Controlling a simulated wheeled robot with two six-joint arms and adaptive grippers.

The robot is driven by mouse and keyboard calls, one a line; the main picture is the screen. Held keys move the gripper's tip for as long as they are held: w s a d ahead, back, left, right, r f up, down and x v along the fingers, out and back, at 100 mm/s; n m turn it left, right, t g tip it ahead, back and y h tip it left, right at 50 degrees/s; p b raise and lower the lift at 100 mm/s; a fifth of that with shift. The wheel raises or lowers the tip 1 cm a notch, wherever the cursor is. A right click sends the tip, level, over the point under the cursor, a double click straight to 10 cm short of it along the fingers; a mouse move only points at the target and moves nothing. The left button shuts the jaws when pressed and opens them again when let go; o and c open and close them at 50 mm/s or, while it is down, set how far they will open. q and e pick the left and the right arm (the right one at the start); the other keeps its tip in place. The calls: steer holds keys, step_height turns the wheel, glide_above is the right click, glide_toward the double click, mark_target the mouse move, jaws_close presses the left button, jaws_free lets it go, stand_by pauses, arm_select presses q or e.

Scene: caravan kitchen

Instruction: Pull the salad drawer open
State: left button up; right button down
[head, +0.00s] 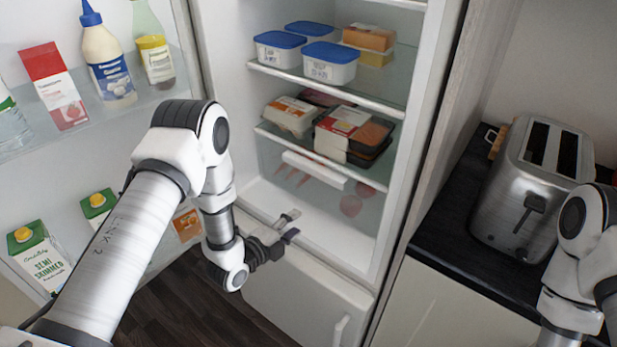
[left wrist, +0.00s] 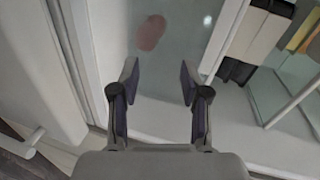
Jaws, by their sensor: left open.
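The salad drawer (head: 325,197) sits low in the open fridge, under the shelves. Its clear front shows carrots and round red items inside, and a white bar handle (head: 314,170) runs along its top. The drawer looks pushed in. My left gripper (head: 291,227) is open and empty, in front of and below the drawer, apart from the handle. In the left wrist view its two fingers (left wrist: 157,85) are spread with nothing between them, and a blurred red shape (left wrist: 151,32) shows beyond them. My right gripper is out of view.
The fridge door (head: 180,90) stands open at left, with bottles and cartons on its racks. Shelves above the drawer hold blue-lidded tubs (head: 330,63) and food packs (head: 352,135). A lower door with a handle (head: 341,329) is below. A toaster (head: 530,190) stands on the right counter.

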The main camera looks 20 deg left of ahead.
mark_target(311, 172)
arm_select(q)
steer(key=w+r+t, duration=0.1)
steer(key=w+r, duration=0.1)
steer(key=w, duration=0.2)
steer(key=w+r, duration=0.2)
steer(key=w, duration=0.2)
steer(key=w+r+m+t+h, duration=0.1)
steer(key=w+r, duration=0.1)
steer(key=w, duration=0.3)
steer(key=shift+d+r+t+p, duration=0.1)
steer(key=shift+d+t+p, duration=0.1)
steer(key=shift+t+p, duration=0.1)
steer(key=shift+s, duration=0.15)
jaws_close()
